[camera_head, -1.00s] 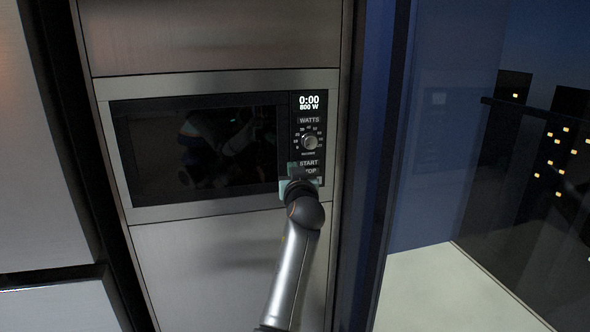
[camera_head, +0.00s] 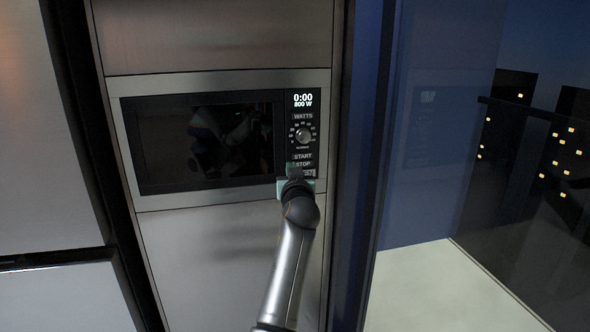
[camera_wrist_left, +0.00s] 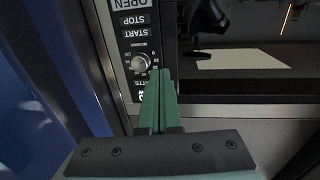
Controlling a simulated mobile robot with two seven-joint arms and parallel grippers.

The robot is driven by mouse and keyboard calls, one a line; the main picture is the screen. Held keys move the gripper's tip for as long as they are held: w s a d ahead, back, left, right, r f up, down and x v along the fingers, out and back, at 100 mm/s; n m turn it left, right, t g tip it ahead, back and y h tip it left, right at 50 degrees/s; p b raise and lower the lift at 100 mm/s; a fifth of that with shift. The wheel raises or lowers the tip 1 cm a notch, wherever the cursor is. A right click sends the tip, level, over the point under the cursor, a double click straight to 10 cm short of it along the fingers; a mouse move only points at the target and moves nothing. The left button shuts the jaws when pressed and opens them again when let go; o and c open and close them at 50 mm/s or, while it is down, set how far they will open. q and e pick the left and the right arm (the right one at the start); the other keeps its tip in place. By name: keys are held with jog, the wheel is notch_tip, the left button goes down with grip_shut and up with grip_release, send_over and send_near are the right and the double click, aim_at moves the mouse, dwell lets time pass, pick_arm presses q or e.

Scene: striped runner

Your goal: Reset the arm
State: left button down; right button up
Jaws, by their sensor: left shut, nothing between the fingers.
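My left gripper (camera_head: 295,183) is in front of the lower end of the microwave's control panel, just below the START and STOP buttons (camera_head: 303,160). In the left wrist view its two green fingers (camera_wrist_left: 161,78) lie side by side, shut with nothing between them. They point over the panel near the dial (camera_wrist_left: 140,63), and I cannot tell whether they touch it. My left arm reaches up from the bottom of the head view. My right gripper is not in view.
The built-in microwave (camera_head: 165,150) has its door shut and its display (camera_head: 303,100) reads 0:00 and 800 W. A blue glass partition (camera_head: 430,150) stands to the right, with a pale floor (camera_head: 450,290) below. A steel front lies below the microwave.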

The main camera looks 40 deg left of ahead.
pick_arm(q)
jog(key=s+d+f+m+h+p, duration=0.25)
jog(key=s+d+f, duration=0.2)
jog(key=f, duration=0.35)
jog(key=s+d+f+m+h+p, duration=0.1)
jog(key=s+d+f+m+h, duration=0.2)
jog(key=d+f, duration=0.35)
jog(key=s+d+f+m+h+p, duration=0.2)
jog(key=s+d+f+m+h, duration=0.15)
jog(key=f, duration=0.65)
jog(key=s+d+f+g+h+p, duration=0.1)
jog(key=s+d+f, duration=0.2)
jog(key=s, duration=0.5)
jog(key=s+d+f+g+h+p, duration=0.1)
jog(key=s+d+f, duration=0.3)
jog(key=s, duration=0.5)
jog(key=s+d+f+m+g+h+p, duration=0.1)
jog(key=s+d+f+g+h, duration=0.1)
jog(key=s+d, duration=0.4)
jog(key=shift+s+f+h+p, duration=0.3)
jog(key=shift+s+f+h, duration=0.35)
jog(key=shift+s, duration=0.55)
